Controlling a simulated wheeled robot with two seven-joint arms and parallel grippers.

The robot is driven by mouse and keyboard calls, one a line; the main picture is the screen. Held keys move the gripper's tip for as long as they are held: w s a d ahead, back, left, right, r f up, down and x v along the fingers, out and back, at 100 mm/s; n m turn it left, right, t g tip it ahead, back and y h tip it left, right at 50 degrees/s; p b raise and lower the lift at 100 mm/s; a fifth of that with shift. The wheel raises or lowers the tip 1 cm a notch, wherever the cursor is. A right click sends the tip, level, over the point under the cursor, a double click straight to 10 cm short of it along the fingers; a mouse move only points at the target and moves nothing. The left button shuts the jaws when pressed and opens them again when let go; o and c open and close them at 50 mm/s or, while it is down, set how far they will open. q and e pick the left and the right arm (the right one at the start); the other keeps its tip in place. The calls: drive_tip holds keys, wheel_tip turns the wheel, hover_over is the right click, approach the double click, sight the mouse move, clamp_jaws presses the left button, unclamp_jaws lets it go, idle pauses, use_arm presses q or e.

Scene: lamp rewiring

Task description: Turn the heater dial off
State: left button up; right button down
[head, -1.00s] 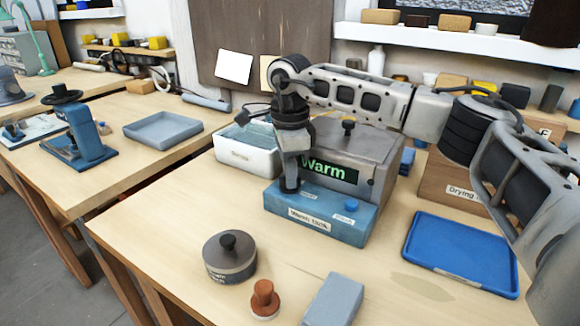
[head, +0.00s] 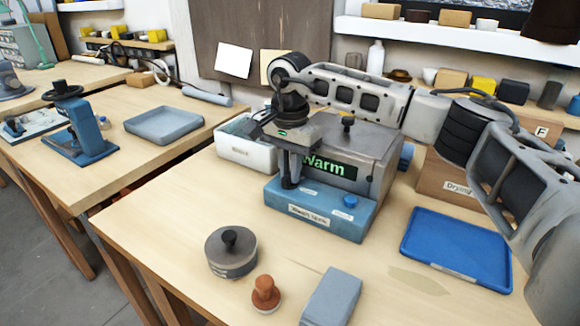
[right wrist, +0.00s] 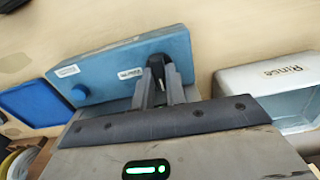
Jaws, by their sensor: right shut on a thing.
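The heater (head: 368,185) is a grey metal box on a blue base (head: 325,222), and its display (head: 329,167) reads "Warm" in green. My right gripper (head: 290,183) points down at the left part of the blue base. In the right wrist view, its two fingers (right wrist: 160,84) are closed around the dark dial (right wrist: 157,66), which they mostly hide. The dial's pointer setting cannot be made out. A blue button (head: 351,201) stands on the right of the base, clear of the gripper. My left gripper is not in view.
A white rinse tub (head: 247,155) stands just left of the heater. A blue tray (head: 457,250) lies to the right. A round dark-knobbed weight (head: 231,256), a brown stamp (head: 265,295) and a grey block (head: 331,298) stand in front.

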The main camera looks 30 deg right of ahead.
sight(289, 174)
drive_tip(key=shift+r+n, duration=0.1)
drive_tip(key=shift+n, duration=0.3)
drive_tip(key=c, duration=1.4)
unclamp_jaws()
drive_tip(key=shift+c, duration=0.2)
wheel_tip(289, 174, up, 16)
